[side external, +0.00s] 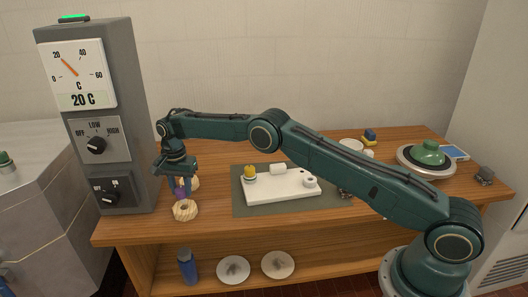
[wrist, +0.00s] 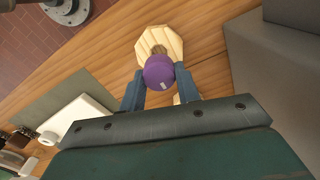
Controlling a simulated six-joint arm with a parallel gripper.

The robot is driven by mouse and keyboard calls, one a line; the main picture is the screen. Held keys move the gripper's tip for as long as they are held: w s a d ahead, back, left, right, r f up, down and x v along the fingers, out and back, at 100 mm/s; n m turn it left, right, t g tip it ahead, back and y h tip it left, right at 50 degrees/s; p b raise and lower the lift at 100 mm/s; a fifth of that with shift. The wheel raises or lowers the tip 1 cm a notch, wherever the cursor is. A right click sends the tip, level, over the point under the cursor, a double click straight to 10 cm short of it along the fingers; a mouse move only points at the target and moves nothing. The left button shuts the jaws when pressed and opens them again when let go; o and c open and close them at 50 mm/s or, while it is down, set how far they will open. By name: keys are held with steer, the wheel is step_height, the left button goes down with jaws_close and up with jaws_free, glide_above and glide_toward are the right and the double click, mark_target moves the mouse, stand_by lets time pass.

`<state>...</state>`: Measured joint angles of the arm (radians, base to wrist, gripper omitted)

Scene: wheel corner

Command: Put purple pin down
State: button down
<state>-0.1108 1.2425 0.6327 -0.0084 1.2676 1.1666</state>
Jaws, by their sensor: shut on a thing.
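The purple pin (wrist: 160,73) is between my gripper's blue fingers in the wrist view, its round purple top toward the camera. It also shows in the side external view (side external: 181,194), small and partly covered by the fingers. My gripper (side external: 182,188) points down at the left end of the wooden table and is shut on the pin. A cream, faceted ring-like piece (side external: 185,211) lies just in front of and below the pin; it shows in the wrist view (wrist: 149,41) too. I cannot tell whether pin and piece touch. A second cream piece (side external: 195,183) is partly hidden behind the gripper.
The grey control cabinet (side external: 98,130) stands close left of my gripper. A white board (side external: 283,188) with a yellow-topped piece (side external: 250,171) lies on a grey-green mat (side external: 240,207) to the right. A green-domed object (side external: 428,153) stands at the far right. The lower shelf holds a blue bottle (side external: 187,266).

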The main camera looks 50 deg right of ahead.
mark_target(183, 197)
steer(key=shift+f, duration=0.1)
steer(key=shift+f, duration=1.9)
steer(key=shift+f, duration=0.15)
steer(key=c, duration=1)
jaws_free()
step_height(183, 197, up, 12)
steer(key=shift+f, duration=0.25)
steer(key=shift+r, duration=0.45)
